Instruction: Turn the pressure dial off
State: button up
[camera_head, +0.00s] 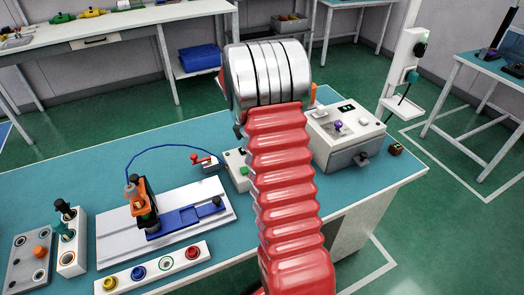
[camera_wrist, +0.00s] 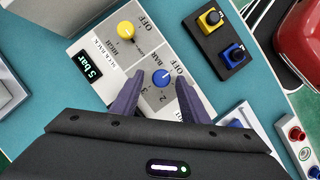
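In the wrist view a light grey panel (camera_wrist: 100,42) carries a blue dial (camera_wrist: 161,77) with "BAR" and numbers printed around it. This looks like the pressure dial; its exact pointer setting is too small to tell. A small display (camera_wrist: 88,67) on the panel reads "5 bar". My gripper (camera_wrist: 160,74) is open, with one dark finger on each side of the blue dial. I cannot tell whether the fingers touch it. In the head view my red arm hides the gripper and most of the area under it.
A yellow dial (camera_wrist: 126,30) with "HIGH" and "OFF" labels sits close by on the same panel. A black block with yellow and blue buttons (camera_wrist: 219,37) lies to the right. In the head view a white fixture (camera_head: 165,232) stands left of my arm on the teal bench (camera_head: 75,165).

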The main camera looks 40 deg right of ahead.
jog(key=v, duration=1.3)
jog(key=shift+w+r, duration=0.2)
jog(key=shift+r, duration=0.05)
jog(key=shift+a, duration=0.15)
dwell(0.3)
jog(key=s+a+f+m+t, duration=0.2)
jog(key=a+f+m, duration=0.2)
jog(key=a+m, duration=0.15)
jog(key=s+a+r+t+y, duration=0.1)
jog(key=s+a+r+t, duration=0.2)
jog(key=s+a, duration=0.7)
jog(key=s+a+r+t+y, duration=0.1)
jog(key=s+a+r+t, duration=0.3)
jog(key=s+a, duration=0.6)
jog(key=shift+a+r, duration=0.9)
jog(key=shift+a, duration=0.8)
